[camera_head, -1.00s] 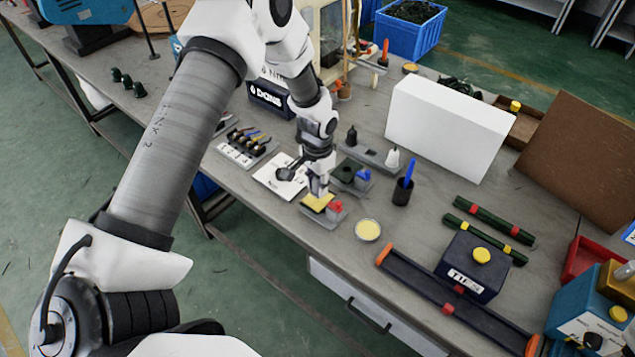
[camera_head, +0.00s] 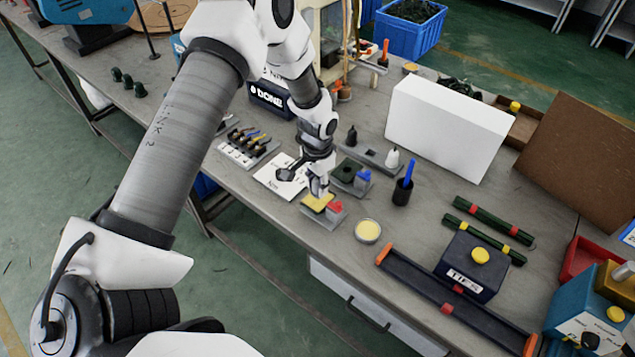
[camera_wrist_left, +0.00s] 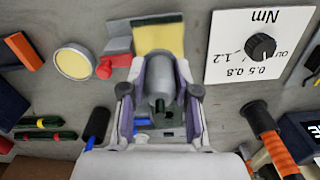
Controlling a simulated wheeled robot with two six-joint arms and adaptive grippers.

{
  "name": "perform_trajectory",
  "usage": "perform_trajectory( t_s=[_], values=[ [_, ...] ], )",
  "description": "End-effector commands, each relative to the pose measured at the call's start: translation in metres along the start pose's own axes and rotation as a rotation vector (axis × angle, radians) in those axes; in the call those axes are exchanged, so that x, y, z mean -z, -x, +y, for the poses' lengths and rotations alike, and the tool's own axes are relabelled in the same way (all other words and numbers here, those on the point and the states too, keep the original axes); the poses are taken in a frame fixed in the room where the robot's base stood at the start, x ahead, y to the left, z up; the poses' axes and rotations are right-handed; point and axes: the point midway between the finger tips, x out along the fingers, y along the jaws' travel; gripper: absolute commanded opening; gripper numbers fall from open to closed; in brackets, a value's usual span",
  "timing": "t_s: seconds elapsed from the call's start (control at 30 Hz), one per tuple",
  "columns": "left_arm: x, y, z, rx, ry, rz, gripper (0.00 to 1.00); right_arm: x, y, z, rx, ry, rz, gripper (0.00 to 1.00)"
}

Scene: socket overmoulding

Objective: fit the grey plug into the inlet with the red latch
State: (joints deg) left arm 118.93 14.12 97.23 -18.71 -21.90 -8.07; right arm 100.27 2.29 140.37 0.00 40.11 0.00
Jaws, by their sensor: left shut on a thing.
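My left gripper (camera_head: 318,190) is shut on the grey plug (camera_wrist_left: 160,82), which shows between its two fingers in the left wrist view. In the head view the gripper hides most of the plug. The inlet with the red latch (camera_head: 335,206) has a yellow block (camera_head: 316,203) on a grey base (camera_head: 330,220). The gripper is directly over or at the yellow block; I cannot tell whether the plug touches it. In the wrist view the red latch (camera_wrist_left: 112,66) lies left of the plug and the yellow block (camera_wrist_left: 158,37) lies beyond it. My right gripper is not in view.
An inlet with a blue latch (camera_head: 362,177) stands just behind. A white dial plate (camera_head: 278,180) lies to the left and a round yellow pad (camera_head: 367,230) to the right. A black cup with a blue pen (camera_head: 403,188) and a white box (camera_head: 448,128) stand farther right.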

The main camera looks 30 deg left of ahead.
Motion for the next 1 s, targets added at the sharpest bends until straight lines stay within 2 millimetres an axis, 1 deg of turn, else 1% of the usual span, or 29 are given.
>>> perform_trajectory(
  t_s=[0.77, 1.0],
  values=[
    [0.0002, -0.0004, 0.0, 0.0, 0.0, 0.0, 0.0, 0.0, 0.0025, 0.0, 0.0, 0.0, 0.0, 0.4],
    [0.0002, -0.0056, 0.0, 0.0, 0.0, 0.0, 0.0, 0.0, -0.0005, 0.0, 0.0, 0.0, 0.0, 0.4]
  ],
)
